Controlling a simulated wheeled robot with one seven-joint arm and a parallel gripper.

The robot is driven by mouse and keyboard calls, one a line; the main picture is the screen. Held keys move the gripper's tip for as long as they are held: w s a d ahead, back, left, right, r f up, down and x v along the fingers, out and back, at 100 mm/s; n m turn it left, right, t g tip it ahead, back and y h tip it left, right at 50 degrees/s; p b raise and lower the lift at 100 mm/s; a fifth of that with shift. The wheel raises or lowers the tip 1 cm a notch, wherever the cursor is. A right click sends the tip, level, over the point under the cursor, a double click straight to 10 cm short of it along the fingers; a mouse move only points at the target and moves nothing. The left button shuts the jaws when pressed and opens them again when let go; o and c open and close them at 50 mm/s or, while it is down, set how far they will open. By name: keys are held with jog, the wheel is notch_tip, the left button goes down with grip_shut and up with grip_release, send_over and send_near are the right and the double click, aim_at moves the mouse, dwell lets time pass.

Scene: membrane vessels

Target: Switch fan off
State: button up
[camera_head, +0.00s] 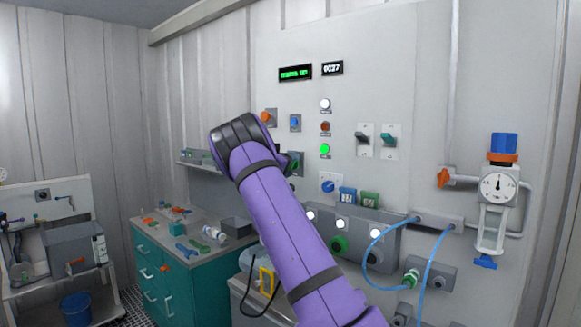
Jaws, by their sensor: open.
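The fan switch cannot be singled out, as the labels are too small to read. A grey control panel (425,100) on the wall carries several controls. A switch with a dark lever (364,138) and one with a teal lever (389,138) sit side by side on white plates. An orange knob (267,117), a blue knob (294,122) and a green control (295,165) are near my purple arm. A blue knob (327,186) is lower down. My arm reaches up in front of the panel's left part; my gripper is hidden behind its dark wrist.
A green display (295,73) and white, red and lit green lamps (325,149) are on the panel. A gauge unit (497,187) and blue hoses (428,270) are at right. A teal cabinet (190,275) with small parts stands at left, near a blue bucket (76,308).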

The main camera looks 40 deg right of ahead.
jog(key=shift+d, duration=0.2)
jog(key=shift+c, duration=0.2)
jog(key=c, duration=0.9)
jog(key=shift+n, duration=0.3)
jog(key=n, duration=1.1)
jog(key=shift+a+n, duration=0.1)
jog(key=shift+n, duration=0.3)
